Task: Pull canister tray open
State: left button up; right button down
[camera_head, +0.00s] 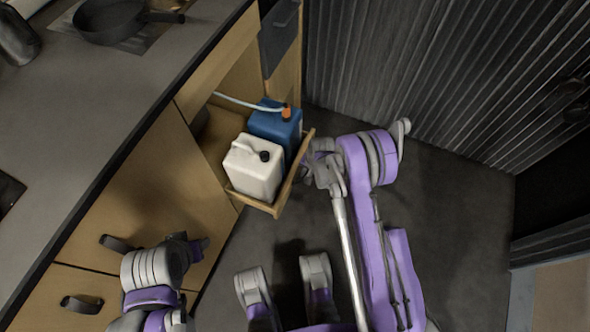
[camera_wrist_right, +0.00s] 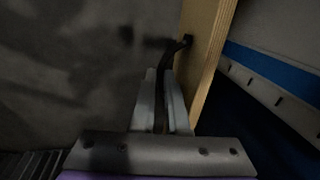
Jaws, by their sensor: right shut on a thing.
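The wooden canister tray (camera_head: 262,207) stands out from the cabinet under the counter. It carries a white canister (camera_head: 252,170) with a black cap and a blue canister (camera_head: 277,125) with an orange cap and a pale hose. My right gripper (camera_head: 310,160) is at the outer face of the tray's front board. In the right wrist view the gripper (camera_wrist_right: 162,115) is shut on a black handle (camera_wrist_right: 178,50) fixed to the tray's front board (camera_wrist_right: 207,55). My left gripper (camera_head: 197,246) is in front of the lower cabinet fronts; its fingers are too unclear to judge.
The grey counter (camera_head: 60,110) with a black pan (camera_head: 110,20) runs along the left. Cabinet fronts with black handles (camera_head: 82,304) lie below it. A ribbed dark wall (camera_head: 440,70) closes the far side. Dark floor (camera_head: 455,220) is free right of my right arm.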

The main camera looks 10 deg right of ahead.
jog(key=shift+s+d, duration=0.35)
jog(key=shift+d, duration=0.1)
jog(key=c, duration=0.9)
grip_release()
jog(key=shift+s+d+r+p, duration=0.2)
jog(key=shift+d+r+p, duration=0.15)
jog(key=shift+r, duration=1.4)
jog(key=shift+s+d+r+p, duration=0.2)
jog(key=shift+r+p, duration=0.15)
jog(key=shift+r, duration=1.45)
jog(key=shift+s+d+r+p, duration=0.2)
jog(key=shift+d+r+p, duration=0.15)
jog(key=shift+r, duration=1.4)
